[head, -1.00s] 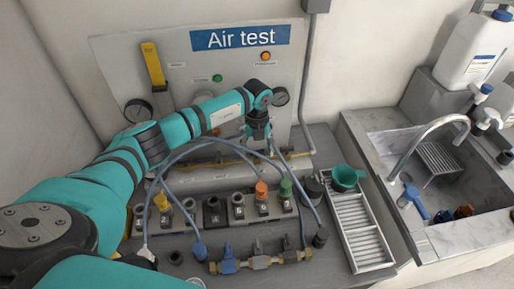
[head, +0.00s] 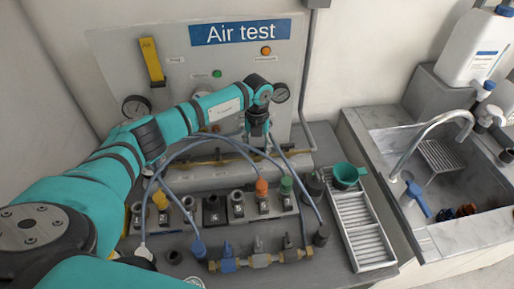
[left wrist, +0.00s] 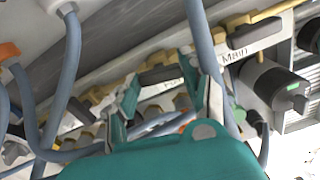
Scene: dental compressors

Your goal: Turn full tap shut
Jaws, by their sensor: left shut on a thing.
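My left gripper (head: 257,130) reaches down at the foot of the Air test panel, above a brass pipe (head: 205,161) with taps. In the left wrist view its two fingers (left wrist: 165,100) are shut around a tap with a dark handle (left wrist: 163,74). A label beside it begins with what looks like "Fu"; the rest is hidden by a finger. To its right is another dark-handled tap (left wrist: 255,33), above a label reading "Main". The fingers and hoses hide much of the held tap, and its exact angle is unclear. My right gripper is not in view.
Grey hoses (head: 215,140) arch in front of the gripper. A row of coloured fittings (head: 262,187) and a small brass manifold (head: 260,261) stand nearer. A slatted tray (head: 362,230) with a green cup (head: 348,175) and a sink (head: 445,170) lie to the right.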

